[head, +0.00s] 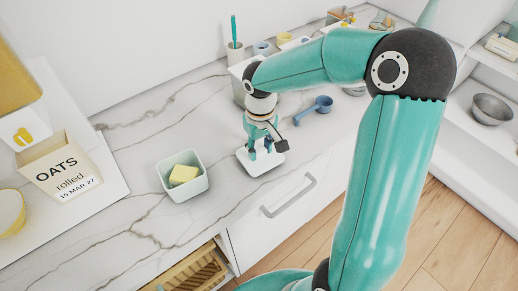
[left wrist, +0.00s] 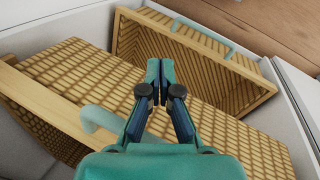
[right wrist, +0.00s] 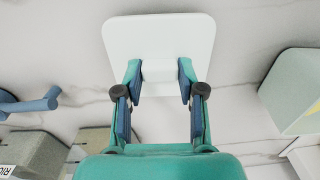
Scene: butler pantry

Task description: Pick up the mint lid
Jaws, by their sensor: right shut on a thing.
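The mint lid (head: 262,166) is a pale, nearly white rounded square near the counter's front edge. In the right wrist view the lid (right wrist: 158,32) lies flat beyond the fingertips, its raised block-shaped grip between them. My right gripper (right wrist: 160,78) is shut on that grip from above; it also shows in the head view (head: 264,144). I cannot tell whether the lid touches the counter. The mint tub (head: 168,184) stands open to its left with a yellow block (head: 184,174) inside. My left gripper (left wrist: 160,72) is shut and empty above woven baskets in an open drawer.
A blue scoop (head: 316,108) lies behind the lid to the right. An oats box (head: 62,168) stands on a white board at the left. A basket (left wrist: 215,68) with a mint handle is in the drawer. Marble between tub and lid is clear.

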